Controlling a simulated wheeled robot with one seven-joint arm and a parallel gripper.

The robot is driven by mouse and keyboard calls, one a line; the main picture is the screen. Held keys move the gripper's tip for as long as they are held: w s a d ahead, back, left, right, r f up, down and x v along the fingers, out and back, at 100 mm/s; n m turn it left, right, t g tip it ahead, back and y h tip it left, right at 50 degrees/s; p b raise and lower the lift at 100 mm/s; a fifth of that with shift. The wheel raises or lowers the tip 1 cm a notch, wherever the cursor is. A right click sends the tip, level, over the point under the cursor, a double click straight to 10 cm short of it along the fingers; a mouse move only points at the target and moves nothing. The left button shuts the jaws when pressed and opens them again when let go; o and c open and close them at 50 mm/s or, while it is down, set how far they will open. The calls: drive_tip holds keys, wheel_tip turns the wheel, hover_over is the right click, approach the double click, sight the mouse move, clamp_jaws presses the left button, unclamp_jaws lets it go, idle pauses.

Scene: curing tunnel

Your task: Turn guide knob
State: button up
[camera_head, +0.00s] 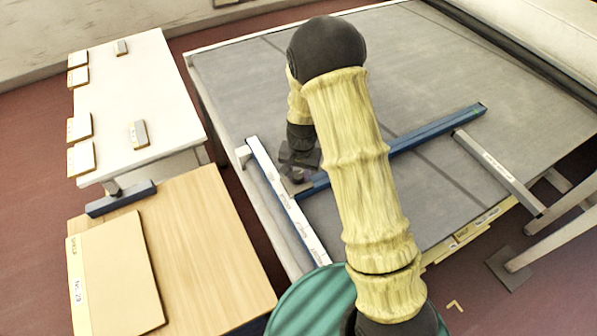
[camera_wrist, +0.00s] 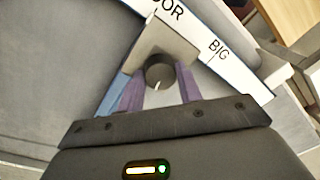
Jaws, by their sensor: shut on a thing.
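The guide knob (camera_wrist: 159,71) is a dark round knob with a small light mark at its lower edge, in the wrist view. It sits on a grey-beige block (camera_wrist: 172,42) at the end of a blue guide bar (camera_wrist: 114,92). My gripper (camera_wrist: 160,88) has its two purple fingers on either side of the knob, shut on it. A white scale strip (camera_wrist: 225,55) runs past the block, with "BIG" and a partly cut word ending in "OR". In the head view the blue bar (camera_head: 430,136) lies slanted across the grey belt, and my gripper (camera_head: 298,160) is at its left end, largely hiding the knob.
The grey belt table (camera_head: 245,80) fills the middle, with a dark roller (camera_head: 510,45) at upper right. A grey labelled bar (camera_head: 500,174) is at the right. A white table (camera_head: 150,85) with small blocks and a wooden table (camera_head: 195,235) with a board stand left. A green drum (camera_head: 310,305) is in front.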

sight(301, 177)
drive_tip(key=m, duration=0.3)
drive_tip(key=shift+a+r+m+p, duration=0.1)
drive_tip(key=shift+m+p, duration=0.7)
drive_tip(key=shift+m, duration=1.4)
drive_tip(key=o, duration=1)
wheel_tip(301, 177, up, 17)
drive_tip(key=b, duration=0.2)
drive_tip(key=shift+s+d, duration=0.3)
drive_tip(key=shift+s, duration=0.1)
drive_tip(key=shift+r, duration=0.1)
